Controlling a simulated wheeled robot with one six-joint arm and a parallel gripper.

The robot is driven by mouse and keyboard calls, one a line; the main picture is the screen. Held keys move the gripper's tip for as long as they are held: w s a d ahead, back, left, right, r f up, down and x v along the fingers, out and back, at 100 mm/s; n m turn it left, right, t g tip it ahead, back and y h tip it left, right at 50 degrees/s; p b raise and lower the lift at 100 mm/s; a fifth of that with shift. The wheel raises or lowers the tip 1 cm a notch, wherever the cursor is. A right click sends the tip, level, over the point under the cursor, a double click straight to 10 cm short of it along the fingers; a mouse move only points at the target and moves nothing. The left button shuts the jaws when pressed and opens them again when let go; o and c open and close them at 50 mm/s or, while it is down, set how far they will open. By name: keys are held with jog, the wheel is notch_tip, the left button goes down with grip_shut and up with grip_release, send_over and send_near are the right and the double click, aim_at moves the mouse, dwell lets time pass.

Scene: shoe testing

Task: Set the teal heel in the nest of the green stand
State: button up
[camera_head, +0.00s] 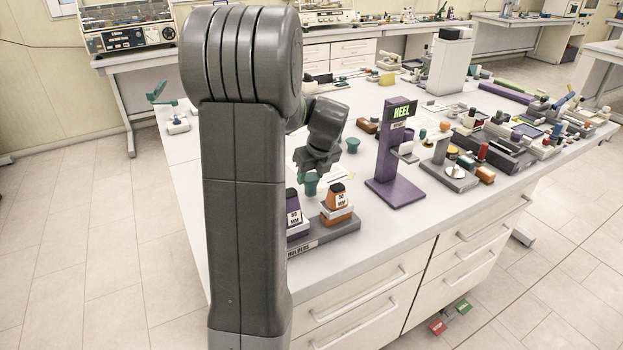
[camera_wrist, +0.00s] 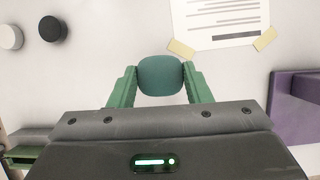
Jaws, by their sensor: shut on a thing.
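The teal heel (camera_wrist: 160,75) is between the green fingers of my gripper (camera_wrist: 160,90) in the wrist view, its rounded top facing the camera. In the head view my gripper (camera_head: 311,177) points down over the bench, and the teal heel (camera_head: 311,186) shows below it, apparently above the bench top. I cannot clearly make out a green stand with a nest. A partly cut-off green and grey piece (camera_wrist: 22,153) shows at the lower left of the wrist view; I cannot tell whether it is that stand. My arm hides part of the bench in the head view.
A grey holder rack (camera_head: 325,229) with purple (camera_head: 294,212) and orange (camera_head: 337,200) blocks is near the front edge. A purple HEEL stand (camera_head: 385,150) is to the right. A teal piece (camera_head: 352,145) stands behind. A taped paper (camera_wrist: 220,22) lies on the bench.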

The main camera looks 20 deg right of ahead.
jog(key=shift+f, duration=0.75)
jog(key=shift+f, duration=0.1)
jog(key=o, duration=1)
